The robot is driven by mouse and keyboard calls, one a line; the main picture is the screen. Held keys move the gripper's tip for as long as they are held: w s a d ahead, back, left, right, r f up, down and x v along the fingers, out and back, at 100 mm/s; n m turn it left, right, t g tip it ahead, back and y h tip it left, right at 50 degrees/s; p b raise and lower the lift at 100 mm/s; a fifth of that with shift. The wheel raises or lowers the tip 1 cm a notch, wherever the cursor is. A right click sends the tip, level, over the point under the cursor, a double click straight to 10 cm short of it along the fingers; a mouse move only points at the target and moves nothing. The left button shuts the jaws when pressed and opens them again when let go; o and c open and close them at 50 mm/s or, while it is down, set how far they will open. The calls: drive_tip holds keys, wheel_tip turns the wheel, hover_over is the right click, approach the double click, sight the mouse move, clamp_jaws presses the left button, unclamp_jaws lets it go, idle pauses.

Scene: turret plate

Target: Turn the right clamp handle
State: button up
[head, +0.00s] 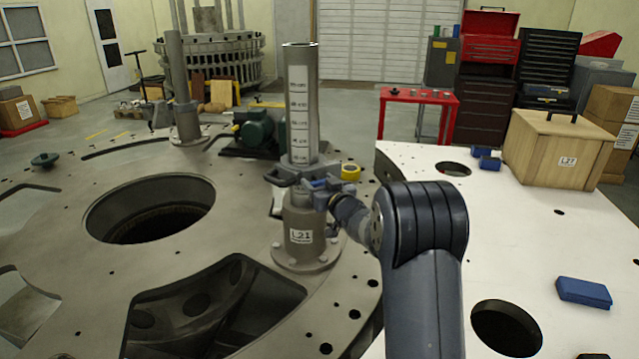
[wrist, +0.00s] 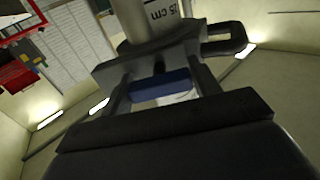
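A tall grey post with a centimetre scale (head: 300,105) stands in a flanged base labelled L21 (head: 300,236). A grey clamp collar (head: 298,166) sits around the post, and it also fills the upper part of the wrist view (wrist: 150,65). A dark looped handle (head: 278,178) sticks out left of the collar; a loop handle shows at the right in the wrist view (wrist: 228,40). My gripper (head: 322,188) is at the collar's right front. In the wrist view its fingers (wrist: 162,85) stand apart, with a blue piece (wrist: 160,84) between them. Whether they press on it is unclear.
A yellow ring-like part (head: 350,172) is just right of the collar. The round plate has a large hole (head: 150,208) and a cut-out. A white table (head: 420,170) at the right holds a wooden box (head: 556,148) and blue blocks (head: 583,292). A green motor (head: 258,130) stands behind.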

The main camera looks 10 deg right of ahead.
drive_tip(key=o, duration=0.4)
drive_tip(key=shift+s, duration=0.1)
drive_tip(key=b+v, duration=0.3)
drive_tip(key=v, duration=0.7)
drive_tip(key=shift+s, duration=0.35)
drive_tip(key=shift+w, duration=0.1)
drive_tip(key=p+x, duration=0.3)
drive_tip(key=x, duration=0.7)
drive_tip(key=shift+w, duration=0.3)
